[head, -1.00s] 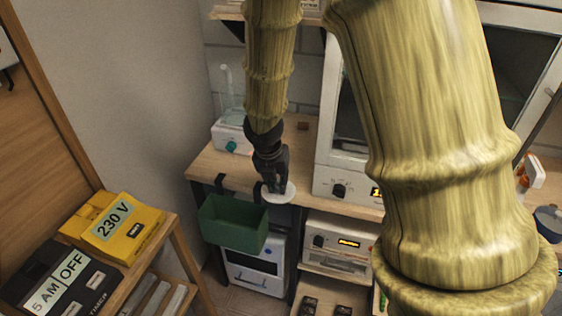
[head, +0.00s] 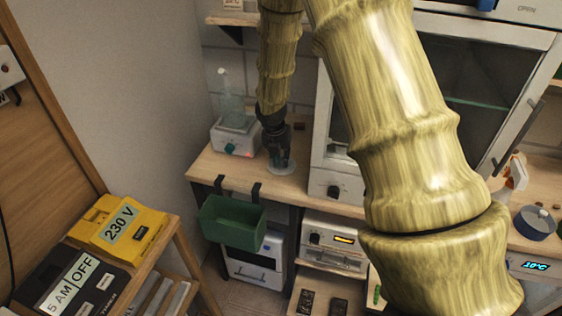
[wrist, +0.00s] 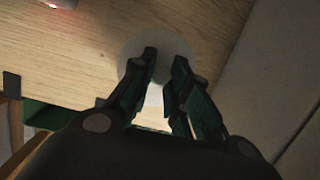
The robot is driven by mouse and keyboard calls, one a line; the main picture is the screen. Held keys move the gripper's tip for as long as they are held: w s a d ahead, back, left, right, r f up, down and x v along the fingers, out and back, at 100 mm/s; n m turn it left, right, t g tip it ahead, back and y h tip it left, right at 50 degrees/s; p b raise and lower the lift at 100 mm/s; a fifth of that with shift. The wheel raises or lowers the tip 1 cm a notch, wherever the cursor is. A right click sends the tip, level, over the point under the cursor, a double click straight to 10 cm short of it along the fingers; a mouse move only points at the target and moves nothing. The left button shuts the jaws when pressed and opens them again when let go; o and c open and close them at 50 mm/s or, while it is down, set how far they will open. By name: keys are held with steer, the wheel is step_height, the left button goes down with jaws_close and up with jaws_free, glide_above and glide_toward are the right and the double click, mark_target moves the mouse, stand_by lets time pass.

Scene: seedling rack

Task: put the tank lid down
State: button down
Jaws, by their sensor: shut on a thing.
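The tank lid (head: 288,171) is a pale, round, flat disc over the wooden counter, towards its left part. It also shows in the wrist view (wrist: 166,41) as a faint disc around and beyond the fingertips. My gripper (head: 280,160) points down at the middle of the lid and is shut on it; in the wrist view the fingers (wrist: 165,62) are a little apart. The part between them is hidden. The lid looks level and close to the counter top, but I cannot tell whether it touches. I cannot make out the tank.
A white device with a teal knob (head: 235,137) and glassware stands left of my gripper. A white-framed cabinet (head: 325,150) stands close on the right. A green bin (head: 233,222) hangs from the counter's front edge. Bare counter (head: 210,165) lies front left.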

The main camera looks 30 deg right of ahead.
mark_target(280, 161)
steer(key=shift+f+p, duration=0.5)
steer(key=shift+f, duration=0.9)
steer(key=shift+w, duration=0.1)
steer(key=c, duration=1.4)
jaws_free()
steer(key=shift+f, duration=0.1)
steer(key=shift+o, duration=0.2)
steer(key=b+v, duration=0.2)
steer(key=v, duration=1)
steer(key=shift+b, duration=0.35)
